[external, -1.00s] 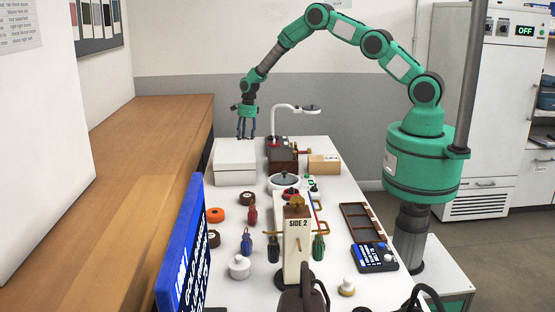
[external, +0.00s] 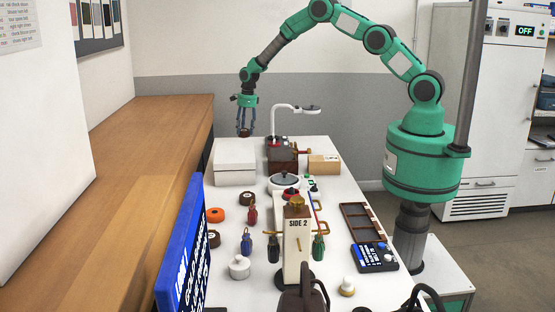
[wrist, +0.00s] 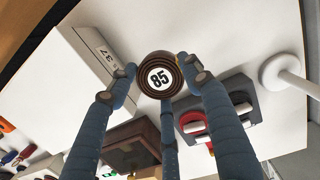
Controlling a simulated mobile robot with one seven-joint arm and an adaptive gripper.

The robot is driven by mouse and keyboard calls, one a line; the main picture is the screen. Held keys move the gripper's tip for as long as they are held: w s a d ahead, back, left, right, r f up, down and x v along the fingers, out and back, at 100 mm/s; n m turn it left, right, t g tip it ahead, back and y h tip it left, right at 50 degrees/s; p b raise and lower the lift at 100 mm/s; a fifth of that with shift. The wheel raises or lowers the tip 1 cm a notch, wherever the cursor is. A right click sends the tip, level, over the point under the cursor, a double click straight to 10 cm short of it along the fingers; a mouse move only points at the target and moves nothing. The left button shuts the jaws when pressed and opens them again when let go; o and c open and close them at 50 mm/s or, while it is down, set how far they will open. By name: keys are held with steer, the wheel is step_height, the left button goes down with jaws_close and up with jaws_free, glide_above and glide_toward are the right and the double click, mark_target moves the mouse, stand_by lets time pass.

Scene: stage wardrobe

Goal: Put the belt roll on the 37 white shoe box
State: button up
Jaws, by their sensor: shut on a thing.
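The brown belt roll (wrist: 160,77), with a white disc reading 85, is between the fingertips of my gripper (wrist: 157,80) in the wrist view. In the external view the roll (external: 244,132) hangs under my gripper (external: 245,124), behind the far end of the white shoe box and above its top level. The white shoe box (external: 235,162) stands at the table's far left. In the wrist view the box (wrist: 62,95) lies left of the roll, its side marked 37. The box top is bare.
A white lamp (external: 295,108) stands right of my gripper. Next to the box are a dark brown box (external: 283,160) and a tan box (external: 324,165). An orange roll (external: 215,215) and a dark roll (external: 247,198) lie nearer the camera. A blue sign (external: 183,250) stands at the left edge.

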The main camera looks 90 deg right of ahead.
mark_target(244, 130)
steer(key=shift+r, duration=0.2)
step_height(244, 130, up, 11)
steer(key=s+a+n, duration=0.2)
steer(key=s+a, duration=0.2)
steer(key=a, duration=0.5)
steer(key=s+a+n, duration=0.1)
steer(key=s+a, duration=0.3)
steer(key=a, duration=0.6)
steer(key=s+a+n, duration=0.2)
steer(key=s+a, duration=0.1)
steer(key=a, duration=0.6)
steer(key=shift+s+a+f+p, duration=0.1)
steer(key=shift+s+f+p, duration=0.1)
steer(key=shift+f, duration=1.1)
steer(key=shift+s+a+f+p, duration=0.1)
steer(key=shift+f+p, duration=0.1)
steer(key=shift+f, duration=1.05)
steer(key=shift+w, duration=0.1)
steer(key=w+d, duration=0.1)
steer(key=w, duration=0.4)
steer(key=w+d+f, duration=0.1)
steer(key=w, duration=0.3)
steer(key=w+d+b, duration=0.1)
steer(key=w+d, duration=0.1)
steer(key=w, duration=0.3)
steer(key=shift+w+d+f, duration=0.1)
steer(key=shift+w+f, duration=0.1)
steer(key=shift+w, duration=0.1)
